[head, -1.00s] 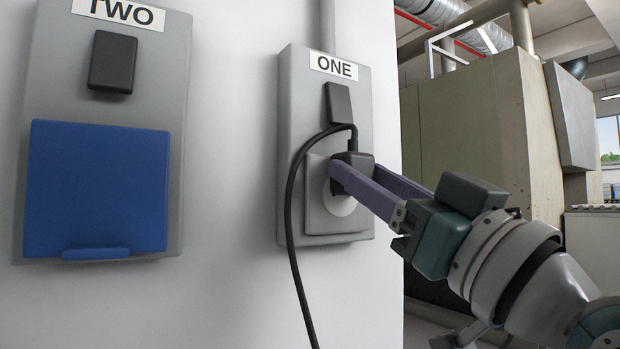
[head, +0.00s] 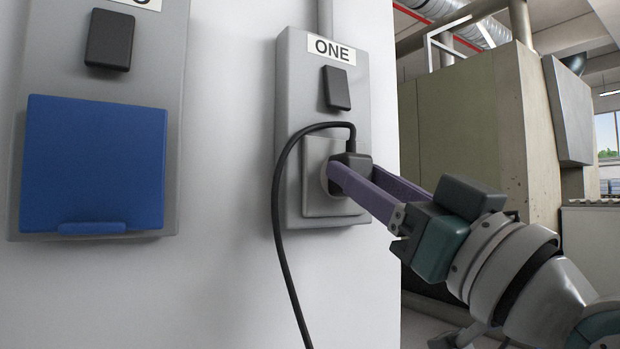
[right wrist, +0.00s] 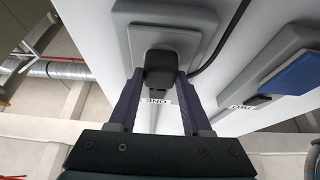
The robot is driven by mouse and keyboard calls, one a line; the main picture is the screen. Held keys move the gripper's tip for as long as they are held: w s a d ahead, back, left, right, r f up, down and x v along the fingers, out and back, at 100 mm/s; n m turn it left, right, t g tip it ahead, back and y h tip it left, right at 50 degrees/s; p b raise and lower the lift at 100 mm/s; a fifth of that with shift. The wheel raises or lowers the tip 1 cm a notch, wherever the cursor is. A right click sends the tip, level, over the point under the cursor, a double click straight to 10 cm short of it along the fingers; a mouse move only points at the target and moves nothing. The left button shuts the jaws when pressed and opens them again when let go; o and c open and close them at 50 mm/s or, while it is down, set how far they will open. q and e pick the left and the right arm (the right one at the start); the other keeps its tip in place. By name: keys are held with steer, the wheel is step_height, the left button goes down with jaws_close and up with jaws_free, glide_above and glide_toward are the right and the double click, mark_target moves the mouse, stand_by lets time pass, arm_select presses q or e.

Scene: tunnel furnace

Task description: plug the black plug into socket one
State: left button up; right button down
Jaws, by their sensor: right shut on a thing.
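The black plug (head: 357,168) is between the fingers of my right gripper (head: 350,178), which is shut on it. The plug is in front of the round face of socket one (head: 309,188), on the grey panel labelled ONE. In the right wrist view, the plug (right wrist: 161,68) overlaps the pale square socket plate (right wrist: 138,38) and its round recess. The plug's front is hidden, so I cannot tell whether it is in the socket or only close to it. My left gripper is not in view.
The plug's black cord (head: 277,222) loops left and hangs down the white wall. A black switch block (head: 337,88) sits above the socket. Panel two with a blue cover (head: 95,165) is at left. A large beige cabinet (head: 480,135) stands behind my right arm.

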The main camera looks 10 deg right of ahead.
stand_by(0.5)
stand_by(0.4)
steer(key=shift+c, duration=1.3)
jaws_free()
steer(key=shift+w, duration=0.1)
steer(key=shift+f, duration=0.1)
steer(key=v, duration=1)
steer(key=shift+p, duration=0.4)
